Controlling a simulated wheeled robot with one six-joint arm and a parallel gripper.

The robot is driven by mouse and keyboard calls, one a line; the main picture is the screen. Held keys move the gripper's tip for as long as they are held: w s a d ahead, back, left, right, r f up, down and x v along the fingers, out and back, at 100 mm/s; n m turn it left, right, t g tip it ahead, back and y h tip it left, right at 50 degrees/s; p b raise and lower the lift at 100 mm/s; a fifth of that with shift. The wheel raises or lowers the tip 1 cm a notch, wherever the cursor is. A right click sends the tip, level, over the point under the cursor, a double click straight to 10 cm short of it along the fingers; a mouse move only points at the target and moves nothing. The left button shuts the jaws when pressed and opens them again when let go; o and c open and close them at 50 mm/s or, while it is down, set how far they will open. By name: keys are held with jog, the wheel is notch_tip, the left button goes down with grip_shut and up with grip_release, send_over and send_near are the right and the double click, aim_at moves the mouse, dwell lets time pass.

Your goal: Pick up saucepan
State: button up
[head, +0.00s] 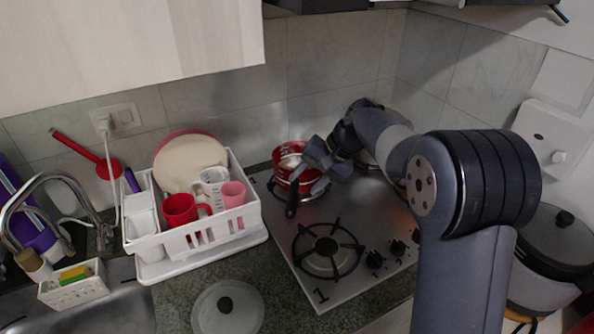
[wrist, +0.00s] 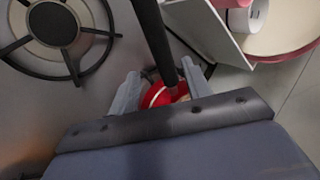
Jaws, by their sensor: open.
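The red saucepan (head: 287,158) stands on the back left burner of the stove, beside the dish rack. Its black handle (head: 291,204) points toward the front of the stove. My gripper (head: 308,179) is over the saucepan's near side, at the handle's base. In the wrist view, the open fingers of my gripper (wrist: 160,85) are on either side of the black handle (wrist: 155,40), with a gap to each finger. A red part of the saucepan (wrist: 158,96) shows between them; the rest is hidden by my gripper's body.
The white dish rack (head: 205,235) with cups and plates stands close to the left of the saucepan. An empty front burner (head: 328,251) lies nearer on the steel stove. A lid (head: 228,308) lies on the counter. The tiled wall (head: 335,65) is behind.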

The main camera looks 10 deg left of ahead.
aim_at(296, 189)
jog(key=a+f, duration=0.1)
jog(key=a+f+p, duration=0.1)
jog(key=f, duration=0.1)
jog(key=shift+s+a, duration=0.4)
jog(key=shift+a+f, duration=0.25)
jog(key=shift+f, duration=0.3)
jog(key=shift+c, duration=0.6)
grip_shut()
jog(key=shift+w+r, duration=0.1)
jog(key=shift+w, duration=0.05)
